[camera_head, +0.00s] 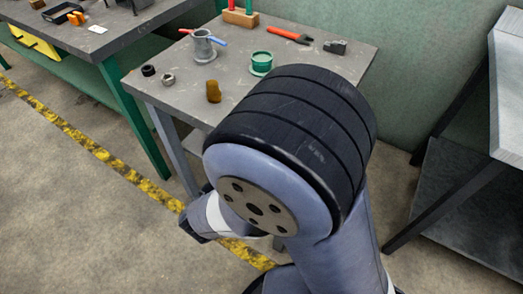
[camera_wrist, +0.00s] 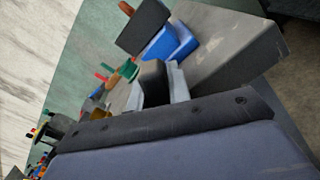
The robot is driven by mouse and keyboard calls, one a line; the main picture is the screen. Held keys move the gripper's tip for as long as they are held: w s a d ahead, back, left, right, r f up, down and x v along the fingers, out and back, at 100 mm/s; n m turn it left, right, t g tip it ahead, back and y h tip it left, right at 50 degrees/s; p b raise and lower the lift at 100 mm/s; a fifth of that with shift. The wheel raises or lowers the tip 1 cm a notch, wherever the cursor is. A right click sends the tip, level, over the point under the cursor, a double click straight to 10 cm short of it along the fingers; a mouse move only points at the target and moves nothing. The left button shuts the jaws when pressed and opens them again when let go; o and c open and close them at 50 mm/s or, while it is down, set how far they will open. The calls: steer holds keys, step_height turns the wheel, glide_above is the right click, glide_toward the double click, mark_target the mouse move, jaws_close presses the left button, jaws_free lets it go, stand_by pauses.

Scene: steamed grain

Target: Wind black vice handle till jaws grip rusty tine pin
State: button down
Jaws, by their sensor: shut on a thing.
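In the wrist view the blue vice (camera_wrist: 172,42) sits on the grey bench top, with a dark block-like jaw (camera_wrist: 143,28) beside it. A rusty pin (camera_wrist: 127,8) shows at the dark jaw's far end; I cannot tell whether the jaws touch it. My gripper (camera_wrist: 163,84) is close in front of the vice, shut on a dark piece that appears to be the black vice handle; my wrist housing hides much of it. In the head view my arm covers the vice, the pin and the gripper's tips.
Another bench (camera_head: 120,35) stands at the left, and a grey surface at the right edge. Floor at the left is clear.

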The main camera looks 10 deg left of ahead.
steer(key=m+b, duration=0.4)
steer(key=b, duration=0.1)
steer(key=shift+f+m, duration=0.3)
steer(key=shift+f, duration=0.1)
steer(key=m+b, duration=0.4)
steer(key=b, duration=0.1)
steer(key=shift+m+b, duration=0.3)
steer(key=shift+b, duration=0.05)
steer(key=m+b, duration=0.4)
steer(key=b, duration=0.2)
steer(key=shift+m, duration=0.3)
steer(key=m+b, duration=0.4)
steer(key=b, duration=0.2)
steer(key=m+b, duration=0.1)
steer(key=m, duration=0.2)
steer(key=shift+r+b, duration=0.2)
steer(key=shift+b, duration=0.15)
steer(key=m, duration=0.3)
steer(key=shift+r+m, duration=0.15)
steer(key=shift+m, duration=0.25)
steer(key=m, duration=0.4)
steer(key=shift+m, duration=1.9)
